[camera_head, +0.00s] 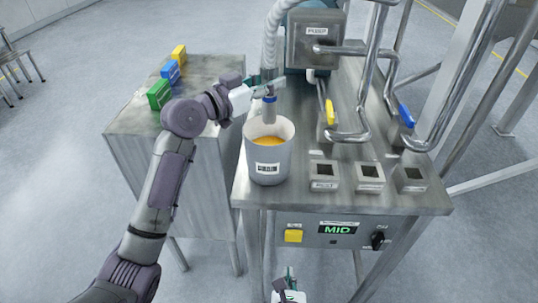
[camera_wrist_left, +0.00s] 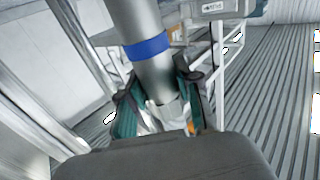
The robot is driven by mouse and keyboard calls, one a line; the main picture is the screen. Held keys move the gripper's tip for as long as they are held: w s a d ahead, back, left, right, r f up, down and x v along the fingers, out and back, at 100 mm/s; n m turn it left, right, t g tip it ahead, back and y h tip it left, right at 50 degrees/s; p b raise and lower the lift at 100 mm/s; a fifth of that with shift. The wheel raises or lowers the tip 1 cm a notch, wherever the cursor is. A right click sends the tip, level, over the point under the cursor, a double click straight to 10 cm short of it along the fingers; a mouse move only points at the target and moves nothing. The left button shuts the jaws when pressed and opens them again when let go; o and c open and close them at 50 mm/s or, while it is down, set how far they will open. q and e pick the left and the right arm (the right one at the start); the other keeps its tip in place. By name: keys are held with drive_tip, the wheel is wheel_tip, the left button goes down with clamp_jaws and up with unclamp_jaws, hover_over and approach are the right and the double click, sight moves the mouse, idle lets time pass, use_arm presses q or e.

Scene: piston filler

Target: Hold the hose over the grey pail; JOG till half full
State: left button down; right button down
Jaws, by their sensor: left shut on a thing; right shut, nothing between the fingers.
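The grey pail (camera_head: 270,158) stands upright at the left front of the steel machine table and has orange-yellow liquid inside. The ribbed hose (camera_head: 272,40) comes down from above to a nozzle with a blue band (camera_head: 269,99). The nozzle end is over the pail's opening. My left gripper (camera_head: 265,84) is shut on the hose nozzle; the nozzle and its blue band also show in the left wrist view (camera_wrist_left: 149,48). My right gripper (camera_head: 289,293) is shut and empty at the bottom edge, below the control panel. The panel has a yellow button (camera_head: 293,236) and a display (camera_head: 337,230) reading MID.
A steel side table (camera_head: 140,125) at left holds green, blue and yellow blocks (camera_head: 171,71). A pump box (camera_head: 316,40) and bent pipes (camera_head: 372,70) with yellow and blue handles stand behind the pail. Square sockets (camera_head: 369,177) line the table's front right. A black knob (camera_head: 378,239) is on the panel.

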use_arm(q)
drive_tip(key=d+r+p, duration=0.4)
drive_tip(key=r+p, duration=0.1)
drive_tip(key=r, duration=0.3)
drive_tip(key=shift+p, duration=0.4)
drive_tip(key=shift+r, duration=0.1)
idle(0.4)
